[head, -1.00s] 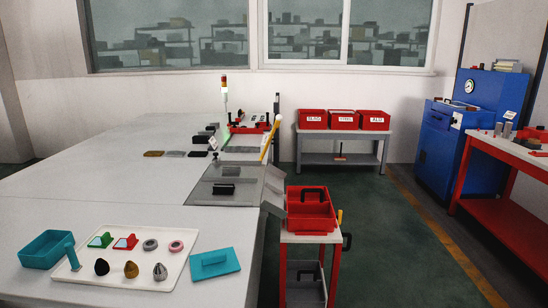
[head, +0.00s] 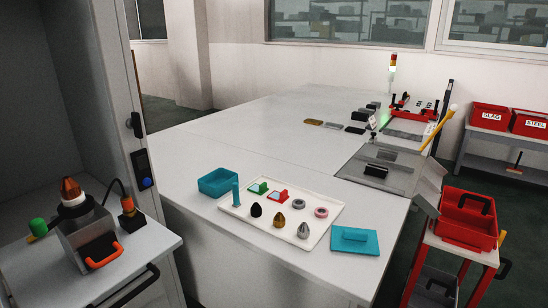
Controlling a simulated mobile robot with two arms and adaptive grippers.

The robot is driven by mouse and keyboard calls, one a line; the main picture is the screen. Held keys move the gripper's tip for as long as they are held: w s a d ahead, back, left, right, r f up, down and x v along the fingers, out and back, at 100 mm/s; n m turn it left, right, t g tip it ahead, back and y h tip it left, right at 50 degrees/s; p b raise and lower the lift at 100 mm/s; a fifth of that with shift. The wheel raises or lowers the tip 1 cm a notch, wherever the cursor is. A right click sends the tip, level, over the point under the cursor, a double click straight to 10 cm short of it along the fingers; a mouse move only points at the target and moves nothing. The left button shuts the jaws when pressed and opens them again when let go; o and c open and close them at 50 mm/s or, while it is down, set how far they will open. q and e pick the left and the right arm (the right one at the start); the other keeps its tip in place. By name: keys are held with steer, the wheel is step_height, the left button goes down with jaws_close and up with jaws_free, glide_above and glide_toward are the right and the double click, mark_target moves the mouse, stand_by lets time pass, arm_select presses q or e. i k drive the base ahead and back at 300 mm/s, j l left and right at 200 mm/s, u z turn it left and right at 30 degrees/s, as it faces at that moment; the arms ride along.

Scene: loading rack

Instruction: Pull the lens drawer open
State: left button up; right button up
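No drawer marked as the lens drawer can be made out for certain. At the lower left a grey metal unit (head: 88,238) stands on a light cart top. It has an orange loop handle (head: 103,251) on its front and a copper-coloured cone (head: 72,190) on top. I cannot tell whether the handle belongs to a drawer; no open gap shows. Neither of my grippers is in view.
The cart (head: 155,245) has a dark handle at its front edge. A tall grey cabinet (head: 105,90) stands behind it. The big white table (head: 215,160) holds a tray (head: 295,233) of small parts. A red-framed trolley (head: 466,247) is at the right.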

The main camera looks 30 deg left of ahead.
mark_target(97, 255)
steer(key=u, duration=2.15)
